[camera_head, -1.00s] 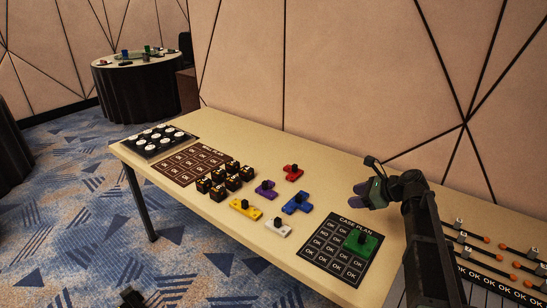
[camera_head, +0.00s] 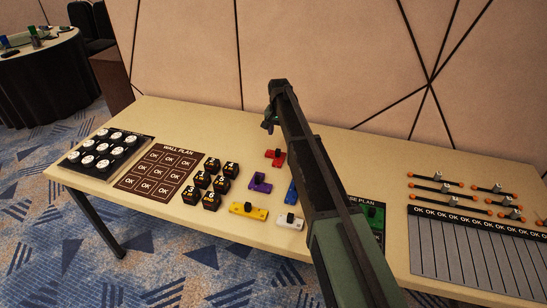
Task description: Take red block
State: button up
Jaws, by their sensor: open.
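The red block (camera_head: 275,157) lies on the beige table near its back edge, with a dark knob on top. My gripper (camera_head: 268,126) is just above and behind it in the picture, small and partly hidden by my own arm. It is apart from the block, and nothing shows in it. My arm crosses the view from the lower right and passes just right of the red block.
Purple (camera_head: 260,183), yellow (camera_head: 248,211) and white (camera_head: 290,221) blocks lie nearby. A blue block (camera_head: 291,192) and a green block (camera_head: 375,216) are partly behind my arm. Black numbered cubes (camera_head: 211,187) stand left, beside the wall plan mat (camera_head: 158,172). Orange-tipped rods (camera_head: 436,183) lie right.

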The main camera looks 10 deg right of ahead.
aim_at(278, 150)
jog(key=f+b, duration=1)
jog(key=f, duration=0.1)
jog(key=shift+w, duration=0.2)
jog(key=shift+r, duration=0.3)
grip_shut()
